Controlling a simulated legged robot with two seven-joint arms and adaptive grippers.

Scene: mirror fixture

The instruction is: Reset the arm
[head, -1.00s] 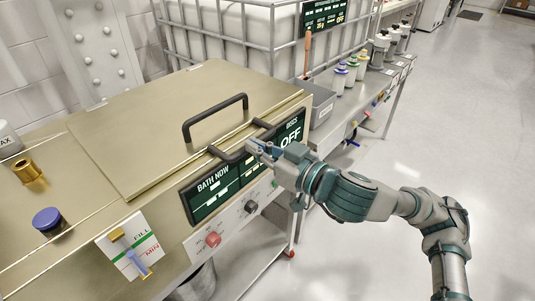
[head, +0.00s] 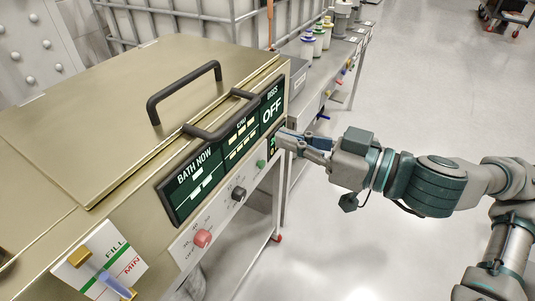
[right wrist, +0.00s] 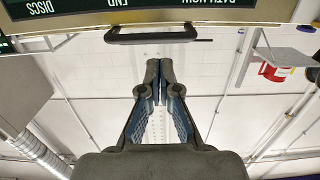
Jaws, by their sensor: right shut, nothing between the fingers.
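My right gripper (head: 283,139) reaches in from the right in the head view, its fingertips by the right end of the machine's front panel, below the word OFF. I cannot tell whether it touches there. In the right wrist view, its two fingers (right wrist: 158,82) are shut together with nothing between them. My left gripper is not in view. The brass-coloured machine (head: 80,120) has a closed lid with a black handle (head: 183,90) and a second black bar handle (head: 222,118) at its front edge. A dark display (head: 190,185) reads BATH NOW.
Below the display are a red knob (head: 203,238), a black knob (head: 238,193) and a green button (head: 261,163). A fill gauge (head: 100,262) stands front left. Several bottles (head: 318,38) line a bench behind. The floor (head: 420,80) to the right is clear around my arm.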

